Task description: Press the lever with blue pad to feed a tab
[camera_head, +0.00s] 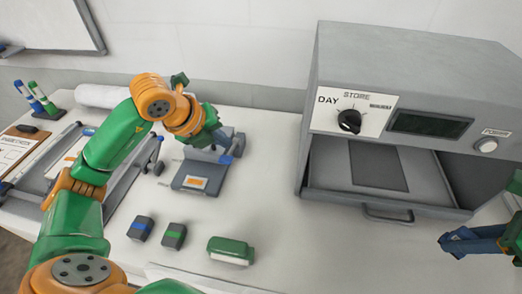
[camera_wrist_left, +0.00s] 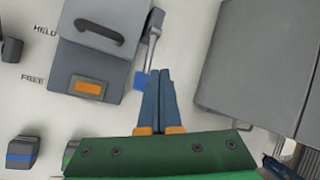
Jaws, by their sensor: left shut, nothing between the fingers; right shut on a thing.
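A grey tab feeder (camera_head: 203,172) stands on the table, with an orange patch (camera_wrist_left: 88,88) on its lower face. A thin lever (camera_wrist_left: 152,50) runs along its side and ends in a blue pad (camera_wrist_left: 141,80), which also shows in the head view (camera_head: 225,159). My left gripper (camera_head: 222,141) is shut and empty. In the left wrist view its fingertips (camera_wrist_left: 157,72) are just right of the pad; I cannot tell if they touch it. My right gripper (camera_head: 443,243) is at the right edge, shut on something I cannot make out.
A grey press (camera_head: 410,70) with a dial (camera_head: 349,121) and an open drawer (camera_head: 385,203) fills the right. A blue-striped block (camera_head: 141,228), a green-striped block (camera_head: 174,235) and a green stamp-like block (camera_head: 231,250) lie in front. A metal frame (camera_head: 152,150) is at the left.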

